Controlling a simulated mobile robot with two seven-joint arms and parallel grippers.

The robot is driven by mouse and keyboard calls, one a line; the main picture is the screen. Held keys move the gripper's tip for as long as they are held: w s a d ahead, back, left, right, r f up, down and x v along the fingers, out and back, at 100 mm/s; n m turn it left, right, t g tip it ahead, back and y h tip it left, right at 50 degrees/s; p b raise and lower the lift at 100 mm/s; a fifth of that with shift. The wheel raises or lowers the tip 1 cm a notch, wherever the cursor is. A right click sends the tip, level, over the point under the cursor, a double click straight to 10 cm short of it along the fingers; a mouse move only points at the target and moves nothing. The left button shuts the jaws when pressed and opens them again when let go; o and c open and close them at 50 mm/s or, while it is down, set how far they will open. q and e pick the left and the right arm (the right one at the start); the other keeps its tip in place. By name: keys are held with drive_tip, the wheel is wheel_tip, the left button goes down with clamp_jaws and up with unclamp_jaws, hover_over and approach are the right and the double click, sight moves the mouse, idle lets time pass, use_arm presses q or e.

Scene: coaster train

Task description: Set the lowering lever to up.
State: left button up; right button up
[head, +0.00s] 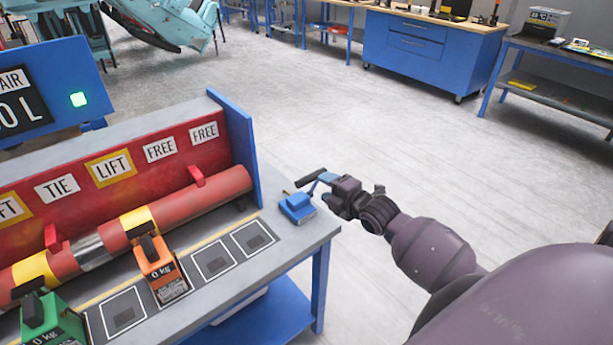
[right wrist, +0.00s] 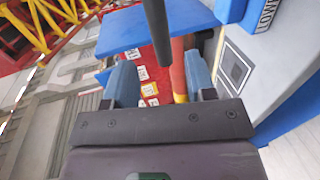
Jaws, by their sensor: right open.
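The lowering lever has a small blue base (head: 297,207) on the right end of the grey bench top. Its black handle (head: 310,178) stands above the base, angled up. My right gripper (head: 324,182) is open, with its blue fingers beside the handle at the bench's right end. In the right wrist view the black handle (right wrist: 157,40) runs down from the top between the two spread fingers of the gripper (right wrist: 160,85). I see no clear contact between fingers and handle. My left gripper is not in view.
The bench (head: 290,245) carries a red pipe (head: 210,198) before a red labelled panel, ending at a blue side wall (head: 238,150). An orange weight (head: 157,268) and a green weight (head: 52,325) stand in front. Open floor (head: 390,145) lies right of the bench.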

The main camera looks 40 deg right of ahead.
sight(313, 180)
drive_tip(key=x, duration=0.9)
drive_tip(key=shift+w, duration=0.1)
clamp_jaws()
